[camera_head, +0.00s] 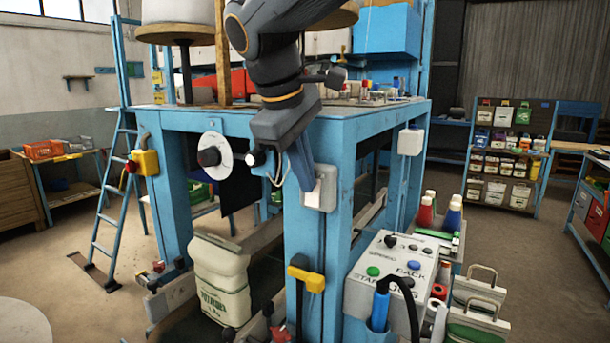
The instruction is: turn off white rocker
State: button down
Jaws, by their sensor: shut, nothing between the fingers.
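A white rocker switch (321,188) in a pale box is fixed on the blue front post of the machine frame, at the middle of the view. My gripper (303,178) reaches down from the top with its fingers shut and empty. Its tip is just at the upper left of the white switch. I cannot tell whether it touches it. Part of the switch's left side is hidden by the fingers, and which way the rocker is tipped is too small to tell.
A white dial (216,157) with a dark knob sits left of my gripper. Another white box (411,140) is on the right post. A grey control box (392,272) with buttons stands at lower right. A filled sack (220,280) stands under the frame.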

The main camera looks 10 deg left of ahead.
jog(key=shift+r+p, duration=0.8)
jog(key=shift+p, duration=0.05)
jog(key=b+v, duration=0.1)
jog(key=v, duration=1)
jog(key=shift+s+a+r, duration=0.15)
jog(key=shift+s+a, duration=0.1)
jog(key=shift+s, duration=0.3)
